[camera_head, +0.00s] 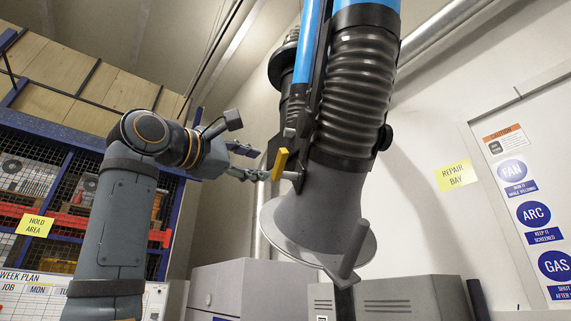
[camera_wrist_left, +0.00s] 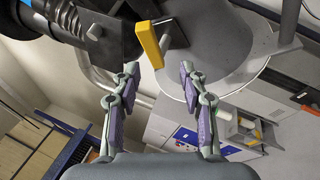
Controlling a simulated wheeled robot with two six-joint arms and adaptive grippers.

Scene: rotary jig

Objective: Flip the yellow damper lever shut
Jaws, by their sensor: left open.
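The yellow damper lever (camera_head: 280,164) sits on the left side of the grey extraction hood (camera_head: 315,215), tilted slightly from upright. In the left wrist view the lever (camera_wrist_left: 149,44) stands out beside a dark bracket, ahead of my fingers. My left gripper (camera_head: 257,163) is just left of the lever in the head view. In the left wrist view its two fingers (camera_wrist_left: 159,78) are spread apart with nothing between them. The lever is beyond the fingertips, nearer the left finger, and looks untouched. My right gripper is in neither view.
A ribbed dark duct (camera_head: 358,85) and blue tube (camera_head: 308,40) rise above the hood. A handle (camera_head: 354,250) sticks out at the hood's rim. Grey cabinets (camera_head: 245,287) stand below. A mesh cage (camera_head: 30,165) is at the left. Open air surrounds my left gripper.

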